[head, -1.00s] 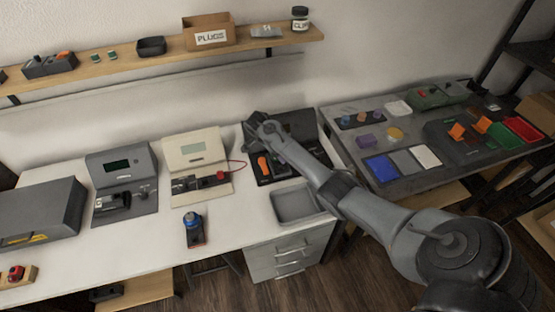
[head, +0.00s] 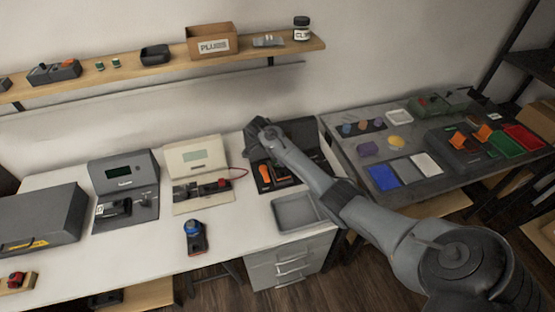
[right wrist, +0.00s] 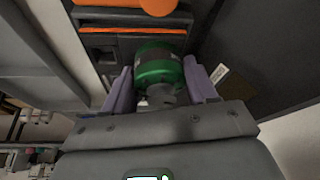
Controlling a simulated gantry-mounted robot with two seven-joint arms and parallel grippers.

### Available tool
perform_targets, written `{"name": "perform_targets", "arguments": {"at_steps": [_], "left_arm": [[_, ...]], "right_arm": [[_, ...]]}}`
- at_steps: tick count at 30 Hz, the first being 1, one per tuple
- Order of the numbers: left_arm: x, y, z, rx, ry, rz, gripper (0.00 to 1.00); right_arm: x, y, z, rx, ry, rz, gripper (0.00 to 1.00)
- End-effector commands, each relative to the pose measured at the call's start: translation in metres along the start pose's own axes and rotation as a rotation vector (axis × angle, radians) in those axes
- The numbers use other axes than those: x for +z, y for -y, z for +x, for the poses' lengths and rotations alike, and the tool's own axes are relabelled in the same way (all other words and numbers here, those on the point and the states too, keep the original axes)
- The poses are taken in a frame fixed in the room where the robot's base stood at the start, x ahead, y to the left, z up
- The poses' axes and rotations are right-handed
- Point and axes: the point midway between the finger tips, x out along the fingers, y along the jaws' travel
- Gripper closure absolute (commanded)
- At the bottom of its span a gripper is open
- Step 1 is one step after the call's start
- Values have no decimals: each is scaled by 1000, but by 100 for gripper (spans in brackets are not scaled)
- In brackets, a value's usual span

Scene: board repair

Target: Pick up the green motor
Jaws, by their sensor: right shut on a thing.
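The green motor (right wrist: 158,66) shows in the right wrist view, a green cylinder with a dark band and a grey end toward my palm. It sits between the two purple-grey fingers of my right gripper (right wrist: 160,84), which are shut on it. It is at or just above the dark toolbox (right wrist: 103,42); I cannot tell whether it is clear of it. In the head view my right arm reaches over the open black toolbox (head: 309,136) at the back of the white table, and its wrist hides the motor and fingertips. My left gripper is not in view.
A grey tray (head: 296,213) lies in front of the toolbox. A cream tester (head: 197,158) and a grey tester (head: 125,174) stand to the left. A blue-topped device (head: 194,236) is near the table's front edge. A grey table (head: 350,150) with coloured parts stands at right.

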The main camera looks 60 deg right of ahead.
Motion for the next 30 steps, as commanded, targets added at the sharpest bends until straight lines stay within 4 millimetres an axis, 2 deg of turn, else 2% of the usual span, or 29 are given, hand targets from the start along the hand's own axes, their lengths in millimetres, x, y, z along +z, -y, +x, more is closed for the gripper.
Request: {"name": "perform_targets", "arguments": {"at_steps": [5,21,30], "left_arm": [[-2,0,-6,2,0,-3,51],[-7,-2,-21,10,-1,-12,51],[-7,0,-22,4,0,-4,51]], "right_arm": [[-12,1,-29,-5,0,4,75],[-82,-75,-56,-2,-1,4,75],[-99,-93,-63,-3,0,2,75]]}}
